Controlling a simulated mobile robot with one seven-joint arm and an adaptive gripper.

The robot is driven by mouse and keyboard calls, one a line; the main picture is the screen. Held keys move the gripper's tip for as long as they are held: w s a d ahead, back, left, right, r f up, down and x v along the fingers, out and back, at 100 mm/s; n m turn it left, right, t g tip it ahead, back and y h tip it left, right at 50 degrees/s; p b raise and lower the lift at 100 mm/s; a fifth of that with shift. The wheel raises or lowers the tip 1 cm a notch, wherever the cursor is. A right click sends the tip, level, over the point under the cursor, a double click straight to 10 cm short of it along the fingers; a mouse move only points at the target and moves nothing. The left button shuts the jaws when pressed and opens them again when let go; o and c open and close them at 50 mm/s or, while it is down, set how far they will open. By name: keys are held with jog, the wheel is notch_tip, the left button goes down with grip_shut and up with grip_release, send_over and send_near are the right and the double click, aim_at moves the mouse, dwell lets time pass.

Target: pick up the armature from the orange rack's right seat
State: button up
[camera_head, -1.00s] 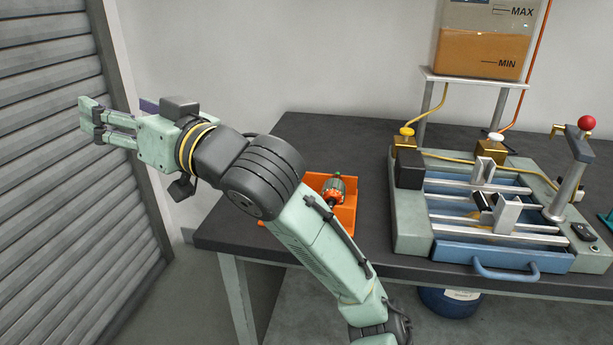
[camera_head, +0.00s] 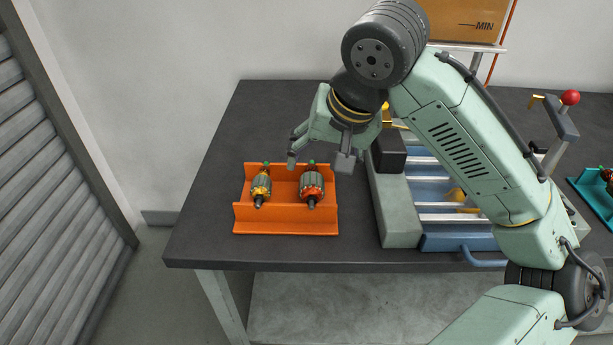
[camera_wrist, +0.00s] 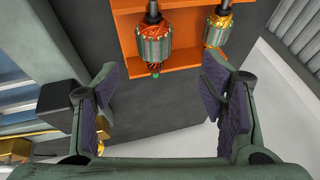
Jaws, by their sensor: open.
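The orange rack (camera_head: 285,222) sits on the dark table and holds two armatures lying side by side. The armature in its right seat (camera_head: 311,186) has a grey core with orange-red ends, and a green tip shows at its far end. In the wrist view this armature (camera_wrist: 154,40) lies ahead of the jaws, between their lines. The armature in the left seat (camera_head: 261,187) has yellow windings; it also shows in the wrist view (camera_wrist: 218,30). My gripper (camera_head: 292,160) is open and empty, above and behind the rack near the right armature. In the wrist view its fingers (camera_wrist: 157,95) are spread wide, apart from both armatures.
The winding machine (camera_head: 402,212) with a blue bed and metal rails stands right of the rack, beneath my arm. A teal rack (camera_head: 592,195) is at the far right. The table left of the orange rack is clear. A slatted shutter (camera_head: 50,200) is at the left.

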aim_at(315, 178)
jog(key=x, duration=0.3)
jog(key=shift+f, duration=0.15)
jog(key=x, duration=0.2)
jog(key=p+x, duration=0.1)
jog(key=x, duration=0.2)
jog(key=shift+w+d+f+p, duration=0.2)
jog(key=shift+d+f+p, duration=0.1)
jog(key=shift+c, duration=0.2)
grip_shut()
